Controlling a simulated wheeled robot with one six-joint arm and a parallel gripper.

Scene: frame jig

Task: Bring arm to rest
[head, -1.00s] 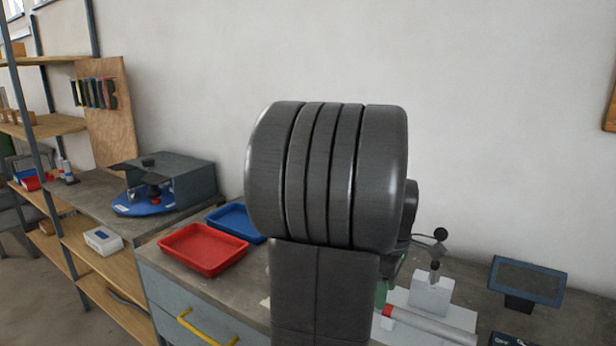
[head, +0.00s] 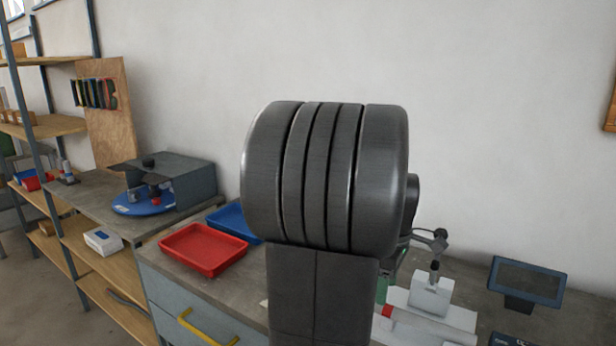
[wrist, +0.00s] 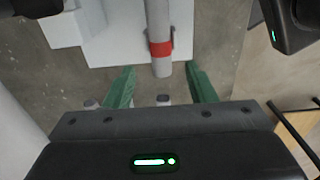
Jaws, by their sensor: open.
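My gripper (wrist: 161,92) shows in the wrist view with its two green fingers spread apart. It is open and holds nothing. A grey tube with a red band (wrist: 160,48) lies beyond the fingertips on a white jig base (wrist: 108,42); its near end reaches toward the gap between the fingers, and I cannot tell the height between them. In the head view my arm's large dark joint fills the middle and hides most of my gripper. The grey tube (head: 432,327) and the white jig block (head: 431,294) show to the right of it.
A red tray (head: 203,250) and a blue tray (head: 233,222) sit on the workbench left of my arm. A small dark screen (head: 526,281) stands at the right. A round blue fixture (head: 144,202) is on the left bench. A shelf rack stands at far left.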

